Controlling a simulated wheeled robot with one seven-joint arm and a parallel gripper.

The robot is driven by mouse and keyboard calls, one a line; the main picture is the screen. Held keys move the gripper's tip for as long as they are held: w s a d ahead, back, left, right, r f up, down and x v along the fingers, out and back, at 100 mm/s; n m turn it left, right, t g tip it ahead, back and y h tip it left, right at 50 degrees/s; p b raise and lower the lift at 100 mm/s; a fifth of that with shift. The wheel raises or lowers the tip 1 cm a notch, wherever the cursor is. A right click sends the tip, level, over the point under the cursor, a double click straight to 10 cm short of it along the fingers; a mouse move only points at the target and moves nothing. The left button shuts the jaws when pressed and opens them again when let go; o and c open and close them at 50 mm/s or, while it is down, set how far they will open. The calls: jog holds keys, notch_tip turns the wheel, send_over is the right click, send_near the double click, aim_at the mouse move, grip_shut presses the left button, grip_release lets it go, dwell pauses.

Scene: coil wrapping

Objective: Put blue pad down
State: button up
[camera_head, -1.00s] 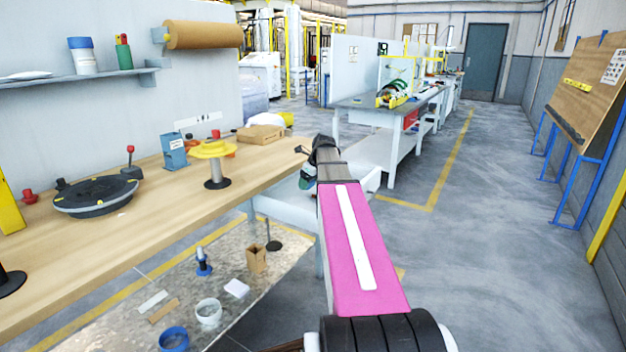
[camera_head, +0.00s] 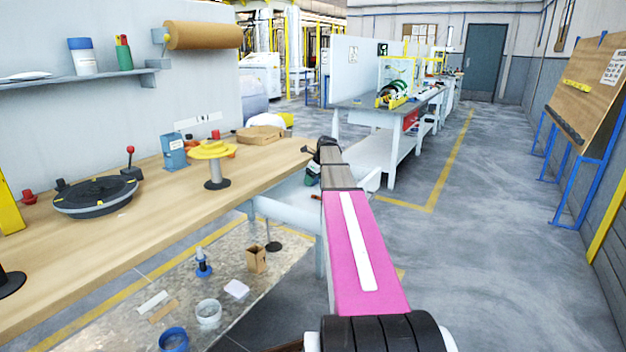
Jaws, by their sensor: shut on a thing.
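My gripper (camera_head: 314,160) is at the far end of my pink arm, just beyond the right end of the wooden workbench (camera_head: 250,170). It looks small and dark, and my wrist partly covers it. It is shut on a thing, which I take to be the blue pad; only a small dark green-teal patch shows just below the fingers. The pad's shape and full outline cannot be made out. It appears held in the air, apart from the bench top.
The bench holds a black turntable (camera_head: 97,196), a yellow-topped spool stand (camera_head: 213,160), a blue box (camera_head: 173,150) and a cardboard box (camera_head: 260,134). A lower shelf (camera_head: 235,310) carries small items. Another workbench (camera_head: 360,104) stands behind. The floor at right is clear.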

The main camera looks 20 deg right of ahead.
jog(key=shift+f, duration=0.15)
jog(key=o, duration=0.9)
jog(key=shift+s+f, duration=0.1)
jog(key=shift+r, duration=0.35)
jog(key=v, duration=1.2)
